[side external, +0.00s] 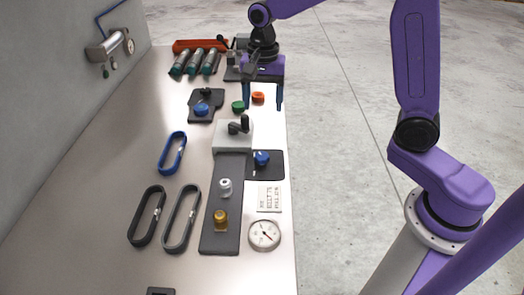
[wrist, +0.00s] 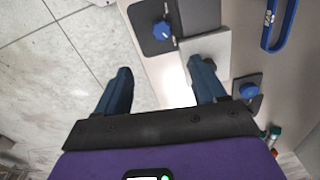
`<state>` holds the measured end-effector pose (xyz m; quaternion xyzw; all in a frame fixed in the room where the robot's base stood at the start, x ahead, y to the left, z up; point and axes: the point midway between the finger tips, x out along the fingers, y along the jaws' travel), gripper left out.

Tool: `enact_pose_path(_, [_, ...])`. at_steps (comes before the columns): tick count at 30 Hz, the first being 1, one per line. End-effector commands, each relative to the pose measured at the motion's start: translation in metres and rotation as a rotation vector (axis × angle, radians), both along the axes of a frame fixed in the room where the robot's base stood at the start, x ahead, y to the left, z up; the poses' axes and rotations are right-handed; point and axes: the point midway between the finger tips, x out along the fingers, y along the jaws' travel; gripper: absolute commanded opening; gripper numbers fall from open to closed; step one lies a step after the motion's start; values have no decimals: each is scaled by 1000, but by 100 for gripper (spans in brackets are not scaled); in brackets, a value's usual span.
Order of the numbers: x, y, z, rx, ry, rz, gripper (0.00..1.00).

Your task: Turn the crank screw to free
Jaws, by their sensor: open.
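A black crank (side external: 239,125) sits on top of a white block (side external: 231,138) near the middle of the bench, at the far end of a long dark plate (side external: 222,243). My gripper (side external: 264,97) is open and empty, pointing down beyond the block, near the bench's right edge. In the wrist view my gripper (wrist: 160,72) has its fingers wide apart with nothing between them. The white block also shows in the wrist view (wrist: 215,48), partly behind the right finger; the crank cannot be made out there.
A blue knob (side external: 261,158) on a dark plate lies right of the block. Green (side external: 238,106) and orange (side external: 258,97) knobs stand close to my fingers. Another blue knob (side external: 201,109), looped straps (side external: 182,219) and a dial (side external: 264,236) lie around. A wall bounds the left.

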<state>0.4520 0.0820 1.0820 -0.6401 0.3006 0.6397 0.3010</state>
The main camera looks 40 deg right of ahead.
Motion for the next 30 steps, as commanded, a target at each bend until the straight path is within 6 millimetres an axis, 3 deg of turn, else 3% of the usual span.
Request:
enact_pose_path(8, [7,-4,-12,-2,4,-59,70])
enact_pose_path(30, [6,-4,-144,-2,5,-56,70])
